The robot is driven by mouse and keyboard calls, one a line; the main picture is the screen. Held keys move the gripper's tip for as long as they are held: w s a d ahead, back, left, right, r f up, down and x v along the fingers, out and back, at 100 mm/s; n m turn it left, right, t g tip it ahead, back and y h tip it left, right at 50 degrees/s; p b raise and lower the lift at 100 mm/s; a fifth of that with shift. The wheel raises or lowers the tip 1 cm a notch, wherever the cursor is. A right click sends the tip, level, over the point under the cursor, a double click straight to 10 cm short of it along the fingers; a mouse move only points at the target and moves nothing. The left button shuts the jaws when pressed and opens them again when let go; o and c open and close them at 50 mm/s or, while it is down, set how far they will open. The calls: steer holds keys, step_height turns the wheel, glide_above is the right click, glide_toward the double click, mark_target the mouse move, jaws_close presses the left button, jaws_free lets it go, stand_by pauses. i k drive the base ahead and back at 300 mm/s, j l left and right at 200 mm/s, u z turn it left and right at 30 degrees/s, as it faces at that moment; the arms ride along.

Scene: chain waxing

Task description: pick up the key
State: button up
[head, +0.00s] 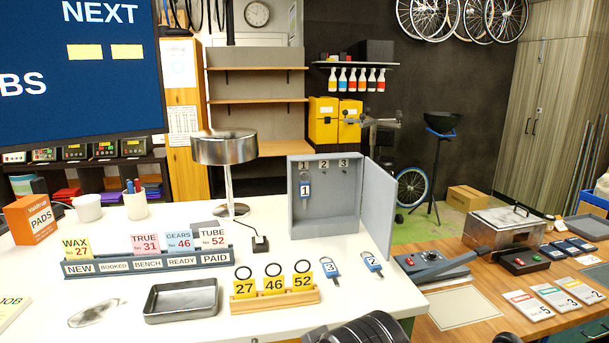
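Three keys with blue tags show in the head view. The key tagged 1 (305,189) hangs on the left hook inside the open grey key cabinet (293,208). The key tagged 3 (331,269) lies on the white counter in front of the cabinet. The key tagged 2 (372,263) lies to its right, near the counter's right edge. The cabinet's hooks marked 2 and 3 hold no keys. A dark rounded part of my arm shows at the bottom edge, below the two loose keys. My gripper's fingers are not seen.
The cabinet door (379,205) stands open to the right. A stand with yellow number tags (275,302) and a metal tray (181,300) lie left of the loose keys.

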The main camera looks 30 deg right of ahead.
mark_target(330, 272)
steer(key=z, duration=0.7)
